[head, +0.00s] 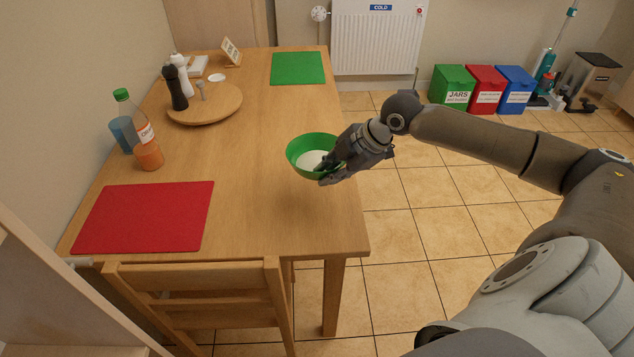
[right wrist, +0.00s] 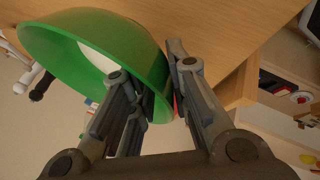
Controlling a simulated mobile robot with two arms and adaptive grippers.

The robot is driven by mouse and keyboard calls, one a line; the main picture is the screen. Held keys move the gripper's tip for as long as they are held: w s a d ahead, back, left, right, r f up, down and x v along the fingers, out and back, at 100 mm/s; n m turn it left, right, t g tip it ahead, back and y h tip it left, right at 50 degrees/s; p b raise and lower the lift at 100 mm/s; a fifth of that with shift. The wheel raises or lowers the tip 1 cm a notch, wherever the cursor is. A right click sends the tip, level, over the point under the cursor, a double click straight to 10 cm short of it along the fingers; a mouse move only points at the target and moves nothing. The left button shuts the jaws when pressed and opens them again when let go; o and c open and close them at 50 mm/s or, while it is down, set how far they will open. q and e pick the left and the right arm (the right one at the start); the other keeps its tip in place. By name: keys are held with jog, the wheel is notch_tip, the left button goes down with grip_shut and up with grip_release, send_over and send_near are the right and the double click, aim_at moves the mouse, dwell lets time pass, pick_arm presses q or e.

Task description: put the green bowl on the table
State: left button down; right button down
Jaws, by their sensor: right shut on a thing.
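My right gripper (head: 335,168) is shut on the bowl's right rim. The right wrist view shows the bowl (right wrist: 95,40) with its wall between the two fingers of my right gripper (right wrist: 168,95). Whether the bowl's base touches the table or is slightly above it, I cannot tell. My left gripper is not in view.
A red placemat (head: 146,217), a juice bottle (head: 140,135), a blue cup (head: 122,132) and a round board (head: 207,108) with shakers occupy the table's left side. A green placemat (head: 298,68) lies at the far end. The table's middle is clear. A chair (head: 205,290) stands in front.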

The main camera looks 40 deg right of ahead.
jog(key=w+f, duration=0.6)
jog(key=shift+w+d+f, duration=0.1)
jog(key=shift+w+d, duration=0.05)
jog(key=shift+d, duration=0.2)
notch_tip(320, 180, down, 3)
jog(key=shift+w+f+p, duration=0.15)
jog(key=shift+f+p, duration=0.05)
jog(key=shift+p, duration=0.25)
jog(key=c, duration=1.4)
grip_release()
jog(key=shift+f, duration=0.1)
jog(key=shift+o, duration=0.2)
jog(key=shift+d, duration=0.1)
jog(key=v, duration=1.2)
